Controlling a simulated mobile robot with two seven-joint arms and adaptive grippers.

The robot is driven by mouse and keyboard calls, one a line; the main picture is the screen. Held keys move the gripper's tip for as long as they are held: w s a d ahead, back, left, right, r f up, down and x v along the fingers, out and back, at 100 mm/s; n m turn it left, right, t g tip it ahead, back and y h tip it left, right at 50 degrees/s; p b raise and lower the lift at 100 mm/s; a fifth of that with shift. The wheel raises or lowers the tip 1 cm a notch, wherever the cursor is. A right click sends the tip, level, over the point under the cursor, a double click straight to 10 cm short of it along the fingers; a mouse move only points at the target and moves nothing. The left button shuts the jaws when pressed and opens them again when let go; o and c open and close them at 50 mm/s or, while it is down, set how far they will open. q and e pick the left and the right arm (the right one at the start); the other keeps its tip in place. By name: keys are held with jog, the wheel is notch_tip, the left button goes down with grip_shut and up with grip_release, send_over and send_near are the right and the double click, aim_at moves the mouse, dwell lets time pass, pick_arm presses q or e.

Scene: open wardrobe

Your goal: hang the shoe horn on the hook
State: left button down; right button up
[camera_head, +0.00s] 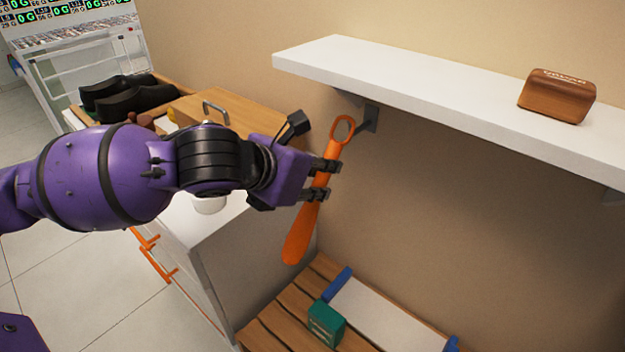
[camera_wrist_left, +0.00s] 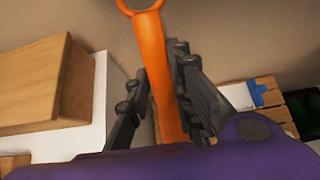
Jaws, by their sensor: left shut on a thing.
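The orange shoe horn (camera_head: 301,233) is held upright, slightly tilted, with its ring end at the top and its broad end at the bottom. My left gripper (camera_head: 328,180) is shut on its upper shaft, just below the ring. In the left wrist view the shoe horn (camera_wrist_left: 153,50) runs between the fingers (camera_wrist_left: 160,100), its ring cut off by the top edge. The ring is close to a dark bracket (camera_head: 371,118) under the shelf in the head view; I cannot tell whether they touch. I cannot make out a separate hook. My right gripper is not in view.
A white wall shelf (camera_head: 450,95) with a brown brush-like block (camera_head: 557,96) is at the upper right. A wooden box (camera_head: 235,115) and black shoes (camera_head: 128,96) stand on the left cabinet. Below is a slatted wooden rack (camera_head: 277,318) with a green box (camera_head: 326,323).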

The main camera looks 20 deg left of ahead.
pick_arm(q)
jog(key=shift+w+d+b, duration=0.3)
jog(key=shift+w+b, duration=0.15)
jog(key=shift+w, duration=0.25)
jog(key=shift+w+d+b, duration=0.3)
jog(key=shift+w+b, duration=0.1)
jog(key=shift+w, duration=0.3)
jog(key=shift+f, duration=1.05)
jog(key=shift+w+f, duration=0.1)
jog(key=shift+f, duration=0.55)
jog(key=shift+w+d+f+t+h+b, duration=0.3)
jog(key=shift+w+t+b, duration=0.25)
jog(key=shift+b, duration=0.8)
jog(key=shift+w+d+f+t+h+b, duration=0.2)
jog(key=shift+w+f+t+b, duration=0.3)
jog(key=shift+b, duration=0.85)
jog(key=shift+w+d+f+t+h+b, duration=0.25)
jog(key=shift+w+t+b, duration=0.4)
jog(key=shift+b, duration=0.7)
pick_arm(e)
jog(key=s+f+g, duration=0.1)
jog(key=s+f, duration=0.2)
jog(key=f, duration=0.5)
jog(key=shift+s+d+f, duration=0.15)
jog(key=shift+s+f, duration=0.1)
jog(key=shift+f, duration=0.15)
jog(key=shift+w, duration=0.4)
